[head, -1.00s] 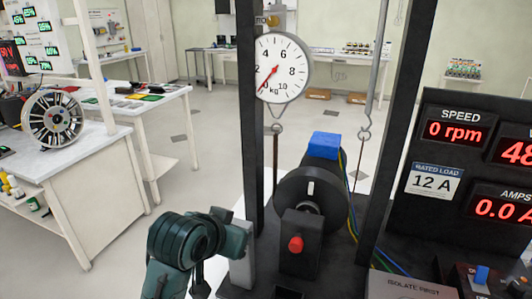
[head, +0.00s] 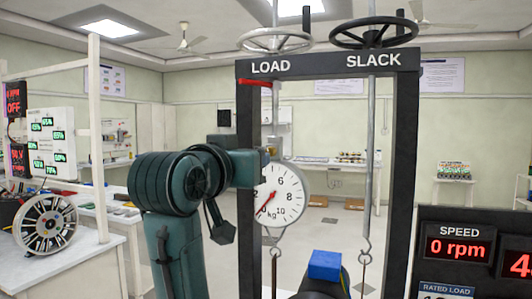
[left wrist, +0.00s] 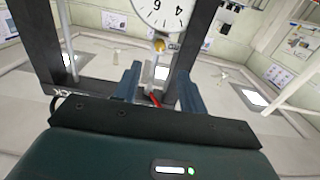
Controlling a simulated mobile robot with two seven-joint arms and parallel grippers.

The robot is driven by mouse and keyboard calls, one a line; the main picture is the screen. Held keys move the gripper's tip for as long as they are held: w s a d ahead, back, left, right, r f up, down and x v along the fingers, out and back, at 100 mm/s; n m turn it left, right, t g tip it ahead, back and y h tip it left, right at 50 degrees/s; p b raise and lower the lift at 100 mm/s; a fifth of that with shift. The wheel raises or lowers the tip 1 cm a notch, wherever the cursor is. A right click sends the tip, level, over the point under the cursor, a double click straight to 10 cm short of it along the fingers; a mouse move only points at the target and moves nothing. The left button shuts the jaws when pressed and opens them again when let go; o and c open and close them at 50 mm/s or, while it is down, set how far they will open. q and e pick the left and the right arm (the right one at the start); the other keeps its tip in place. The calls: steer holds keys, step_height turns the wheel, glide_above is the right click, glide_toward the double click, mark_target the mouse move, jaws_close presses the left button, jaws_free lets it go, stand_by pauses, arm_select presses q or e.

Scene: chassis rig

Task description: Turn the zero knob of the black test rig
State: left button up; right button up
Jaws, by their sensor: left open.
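The black test rig (head: 243,120) stands in the middle of the head view, with a white round dial gauge (head: 285,195) hanging inside its frame. The zero knob (left wrist: 159,45) is a small brass knob by the rim of the dial (left wrist: 165,12) in the left wrist view. In the head view my left gripper mostly hides the knob. My left gripper (head: 258,160) reaches in from the left at the top of the dial. In the left wrist view its two fingers (left wrist: 158,82) are apart and empty, with the knob beyond their tips. My right gripper is out of view.
Two handwheels, grey (head: 275,42) and black (head: 374,34), top the rig. A red piece (head: 255,82) sits under the LOAD label. A blue block (head: 325,265) is below the dial. A display panel (head: 475,235) stands at right, a bench (head: 85,245) at left.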

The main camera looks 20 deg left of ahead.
mark_target(270, 152)
arm_select(q)
steer(key=w+p, duration=0.2)
steer(key=w, duration=0.8)
steer(key=shift+w+d, duration=0.15)
steer(key=shift+d, duration=0.05)
jaws_close()
